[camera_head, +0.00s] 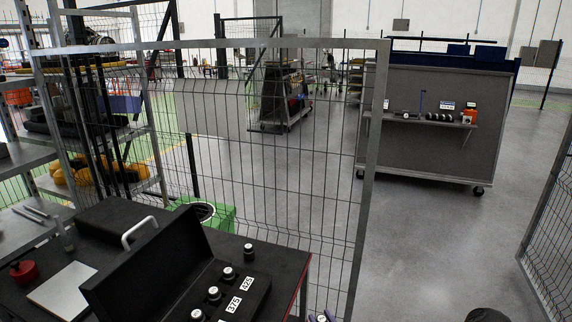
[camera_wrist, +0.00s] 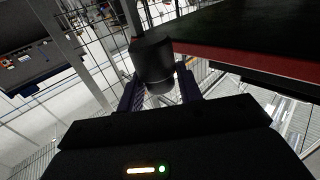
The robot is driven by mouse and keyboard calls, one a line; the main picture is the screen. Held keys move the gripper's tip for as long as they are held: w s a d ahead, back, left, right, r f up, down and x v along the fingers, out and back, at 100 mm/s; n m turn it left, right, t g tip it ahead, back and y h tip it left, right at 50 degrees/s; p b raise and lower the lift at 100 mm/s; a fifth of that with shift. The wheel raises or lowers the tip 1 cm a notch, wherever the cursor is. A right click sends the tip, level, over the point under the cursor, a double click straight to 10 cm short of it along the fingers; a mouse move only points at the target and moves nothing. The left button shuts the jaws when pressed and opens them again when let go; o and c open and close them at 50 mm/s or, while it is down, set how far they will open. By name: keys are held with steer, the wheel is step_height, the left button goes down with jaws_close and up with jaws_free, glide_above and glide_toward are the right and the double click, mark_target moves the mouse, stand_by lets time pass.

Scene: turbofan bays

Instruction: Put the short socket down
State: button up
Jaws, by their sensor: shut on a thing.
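The short socket (camera_wrist: 153,62), a dark cylinder, is held between the two purple fingers of my gripper (camera_wrist: 159,80) in the wrist view. It is beside the red edge of a black-topped bench (camera_wrist: 245,55), apparently in open air. In the head view only a small part of my gripper (camera_head: 322,317) shows at the bottom edge, right of the bench. White number labels (camera_head: 233,304) lie beside the row.
A wire mesh fence panel (camera_head: 290,150) stands just behind the bench. A white sheet (camera_head: 62,289) and a red item (camera_head: 23,272) lie left of the case. A grey wheeled board (camera_head: 435,145) with a tool shelf stands farther off. The floor right of the bench is largely clear.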

steer(key=s+d+f+m+t+h, duration=0.1)
steer(key=s+d+f+m+h, duration=0.3)
steer(key=s+f+h, duration=0.2)
step_height(320, 180, down, 3)
steer(key=shift+s+d+r, duration=0.2)
steer(key=shift+s+d, duration=0.1)
steer(key=shift+s, duration=0.25)
steer(key=shift+w, duration=0.1)
